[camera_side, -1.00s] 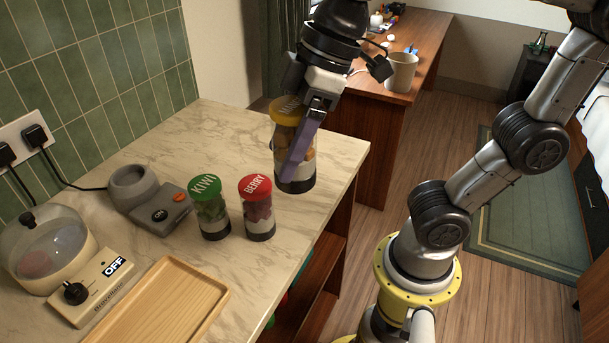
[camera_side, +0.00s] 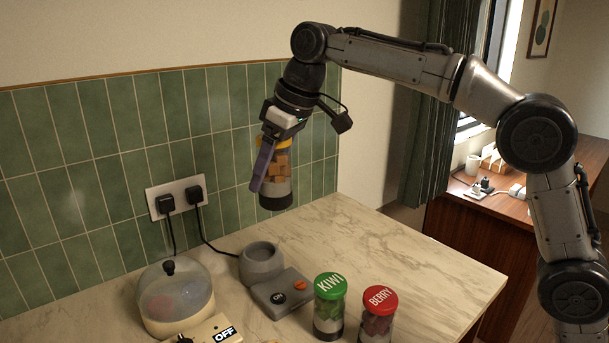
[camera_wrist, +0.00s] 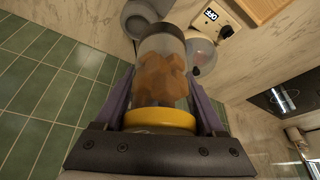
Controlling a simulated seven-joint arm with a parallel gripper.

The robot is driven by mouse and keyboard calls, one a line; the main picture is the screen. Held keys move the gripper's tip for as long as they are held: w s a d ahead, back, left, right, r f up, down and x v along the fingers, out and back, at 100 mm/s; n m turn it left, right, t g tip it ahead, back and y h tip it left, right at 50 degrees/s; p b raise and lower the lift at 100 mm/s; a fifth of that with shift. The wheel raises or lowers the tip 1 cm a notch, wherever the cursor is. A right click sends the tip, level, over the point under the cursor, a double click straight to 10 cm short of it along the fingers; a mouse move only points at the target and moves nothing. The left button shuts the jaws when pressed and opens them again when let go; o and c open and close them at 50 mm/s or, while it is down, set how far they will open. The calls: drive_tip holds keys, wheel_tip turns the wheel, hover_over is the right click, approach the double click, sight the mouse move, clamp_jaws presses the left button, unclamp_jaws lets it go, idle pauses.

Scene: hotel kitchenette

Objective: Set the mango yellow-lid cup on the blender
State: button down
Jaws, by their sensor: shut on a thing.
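My gripper (camera_side: 270,164) is shut on the mango cup (camera_side: 277,186), a clear cup with orange chunks and a dark base, and holds it above the counter. In the wrist view the cup (camera_wrist: 160,75) sits between the purple fingers, its yellow lid (camera_wrist: 160,119) nearest the camera. The grey blender (camera_side: 262,262) stands on the counter below the cup, with an empty round socket and a panel reading ON. The cup is apart from it. In the wrist view the blender (camera_wrist: 140,18) is partly hidden behind the cup.
A green-lid KIWI cup (camera_side: 329,310) and a red-lid BERRY cup (camera_side: 378,315) stand right of the blender. A domed appliance (camera_side: 174,298) marked OFF stands to its left. A wall socket (camera_side: 177,197) with two plugs is behind. The counter (camera_side: 420,268) is clear at the right.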

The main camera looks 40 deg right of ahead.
drive_tip(key=shift+m, duration=0.5)
drive_tip(key=shift+w+d+f, duration=0.3)
drive_tip(key=shift+w+f, duration=1.4)
drive_tip(key=shift+f, duration=1.25)
drive_tip(key=shift+w+d+f, duration=0.35)
drive_tip(key=shift+w+f, duration=1.3)
drive_tip(key=shift+f, duration=1.35)
drive_tip(key=shift+w+d+f, duration=0.3)
drive_tip(key=shift+w+f, duration=1.4)
drive_tip(key=shift+f, duration=1.25)
drive_tip(key=shift+f, duration=0.6)
drive_tip(key=shift+c, duration=1.3)
unclamp_jaws()
drive_tip(key=shift+f, duration=0.1)
drive_tip(key=v, duration=1.1)
drive_tip(key=shift+a, duration=0.1)
